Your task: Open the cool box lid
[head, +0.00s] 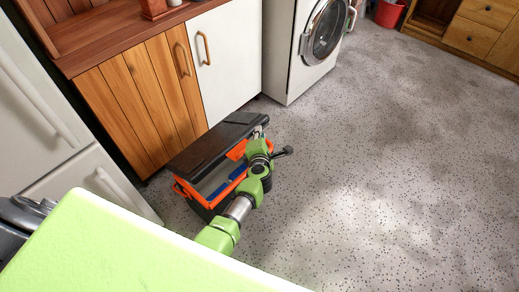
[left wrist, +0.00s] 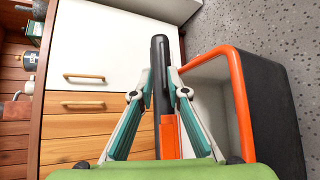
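The cool box (head: 180,190) stands on the floor by the wooden cabinet, dark with an orange rim. Its dark lid (head: 208,146) is raised, and part of the pale inside shows. In the left wrist view the lid (left wrist: 161,60) is edge-on, with an orange part low on it, and the box's orange rim (left wrist: 241,100) and pale inside are to its right. My left gripper (head: 262,136) is at the lid's edge. In the left wrist view its fingers (left wrist: 160,85) lie on either side of the lid and appear to touch it. My right gripper is not seen.
A wooden cabinet (head: 140,100) and a white cupboard door (head: 228,62) stand right behind the box. A washing machine (head: 305,50) is farther back. White drawers (head: 85,175) are at the left. The speckled floor (head: 400,170) at the right is clear.

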